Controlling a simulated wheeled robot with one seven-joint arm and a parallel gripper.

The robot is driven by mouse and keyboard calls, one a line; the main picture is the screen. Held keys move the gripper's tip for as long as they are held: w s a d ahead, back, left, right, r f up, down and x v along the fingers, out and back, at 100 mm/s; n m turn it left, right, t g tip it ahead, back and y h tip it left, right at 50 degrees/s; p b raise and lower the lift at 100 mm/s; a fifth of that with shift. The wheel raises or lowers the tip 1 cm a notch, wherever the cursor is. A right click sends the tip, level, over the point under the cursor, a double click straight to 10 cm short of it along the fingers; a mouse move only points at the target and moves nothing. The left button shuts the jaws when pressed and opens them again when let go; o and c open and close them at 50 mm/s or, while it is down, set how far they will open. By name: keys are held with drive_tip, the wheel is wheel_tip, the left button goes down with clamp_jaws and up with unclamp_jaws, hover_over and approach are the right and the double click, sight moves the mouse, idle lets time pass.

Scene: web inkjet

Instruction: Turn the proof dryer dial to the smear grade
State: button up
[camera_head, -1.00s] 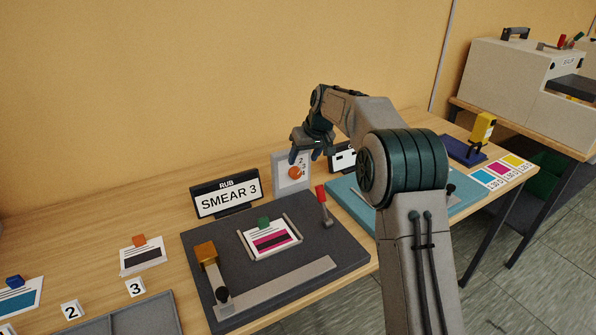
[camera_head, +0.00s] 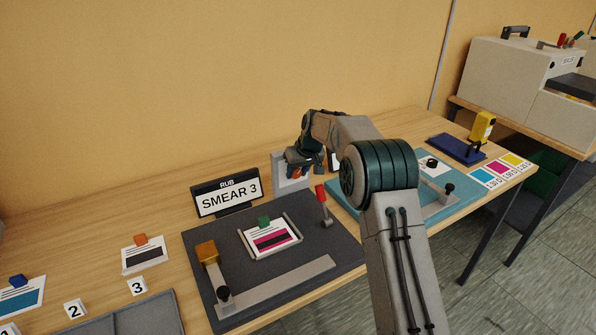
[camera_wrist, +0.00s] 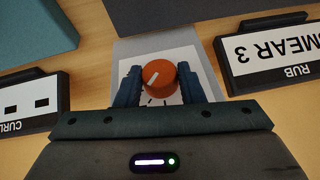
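The orange dial (camera_wrist: 159,75) with a white pointer line sits on the pale dryer panel (camera_wrist: 128,52). In the wrist view the pointer slants toward the lower left. My gripper (camera_wrist: 160,80) has one dark blue finger on each side of the dial, close to its edges; I cannot tell whether they press on it. In the head view my gripper (camera_head: 304,171) is in front of the panel (camera_head: 279,184) and hides most of its numbers. The black sign (camera_head: 226,193) reads "RUB SMEAR 3"; it also shows upside down in the wrist view (camera_wrist: 272,54).
The dark rub board (camera_head: 330,256) holds a magenta-striped print (camera_head: 271,239) and a red-handled lever (camera_head: 322,205). A teal board (camera_head: 345,199) lies right of it, partly behind my arm. The "CURL" sign (camera_wrist: 32,101) stands beside the panel.

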drive_tip(key=shift+d, duration=0.1)
drive_tip(key=y, duration=0.1)
drive_tip(key=g+y+p, duration=0.1)
drive_tip(key=shift+w+d+m+y, duration=0.15)
drive_tip(key=shift+d+m+y, duration=0.05)
drive_tip(key=shift+m+y, duration=0.1)
drive_tip(key=shift+w+d+f+m+g+y+p, duration=0.1)
drive_tip(key=shift+m+g+y+p, duration=0.2)
drive_tip(key=shift+g+y, duration=0.55)
drive_tip(key=shift+w+d+f+m+g+y+p, duration=0.1)
drive_tip(key=shift+m+g+y+p, duration=0.15)
drive_tip(key=shift+g+y, duration=0.55)
drive_tip(key=shift+t+y, duration=0.25)
drive_tip(key=shift+y, duration=0.1)
drive_tip(key=o, duration=1)
drive_tip(key=shift+r, duration=0.1)
drive_tip(key=b+v, duration=0.1)
drive_tip(key=v, duration=1.2)
drive_tip(key=shift+d, duration=0.3)
drive_tip(key=shift+r, duration=0.15)
